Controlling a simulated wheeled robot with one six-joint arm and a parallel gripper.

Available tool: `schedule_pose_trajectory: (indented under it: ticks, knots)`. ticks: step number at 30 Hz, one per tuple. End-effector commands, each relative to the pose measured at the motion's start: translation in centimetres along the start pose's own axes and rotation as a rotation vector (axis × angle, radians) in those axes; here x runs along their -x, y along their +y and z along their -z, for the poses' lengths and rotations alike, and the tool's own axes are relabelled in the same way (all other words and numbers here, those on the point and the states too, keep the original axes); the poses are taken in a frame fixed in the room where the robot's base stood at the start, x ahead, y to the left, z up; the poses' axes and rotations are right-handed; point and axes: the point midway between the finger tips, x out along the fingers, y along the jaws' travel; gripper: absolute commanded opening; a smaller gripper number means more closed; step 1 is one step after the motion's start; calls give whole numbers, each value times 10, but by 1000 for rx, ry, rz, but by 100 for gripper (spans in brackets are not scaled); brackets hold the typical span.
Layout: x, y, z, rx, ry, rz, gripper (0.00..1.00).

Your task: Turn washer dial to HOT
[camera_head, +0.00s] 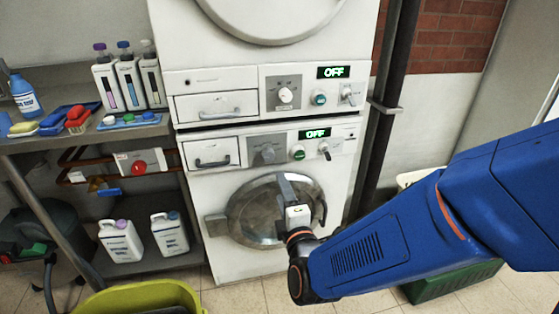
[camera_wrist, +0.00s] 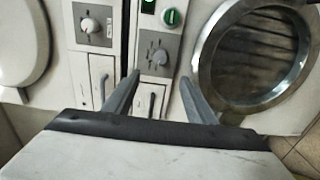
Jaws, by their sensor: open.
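Two white machines are stacked. The lower one has a grey dial (camera_head: 267,153) beside a green button and a display (camera_head: 314,134) reading OFF. The upper one has a white dial (camera_head: 285,95) and a display (camera_head: 333,72) also reading OFF. My gripper (camera_head: 288,183) is open and empty, in front of the lower round door, just below the lower panel. In the wrist view, my gripper (camera_wrist: 160,78) has its fingers spread on either side of and below the grey dial (camera_wrist: 157,56), apart from it. The dial's markings are too small to read.
The lower round door (camera_head: 245,212) is closed. A shelf (camera_head: 80,133) with bottles and sponges stands at the left. A yellow bucket (camera_head: 140,297) is on the floor in front. A dark pipe (camera_head: 385,120) runs along the machines' right side.

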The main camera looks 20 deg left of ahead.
Motion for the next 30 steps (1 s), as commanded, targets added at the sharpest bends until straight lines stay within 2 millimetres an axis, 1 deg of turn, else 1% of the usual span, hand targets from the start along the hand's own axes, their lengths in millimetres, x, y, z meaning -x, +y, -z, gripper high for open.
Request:
schedule_pose_trajectory:
  ticks: [5, 24, 30]
  knots:
    - [-25, -1, -2, -1, -3, 1, 51]
    - [-136, -1, -2, -3, -2, 3, 51]
    - [-159, -1, -1, -3, -1, 2, 51]
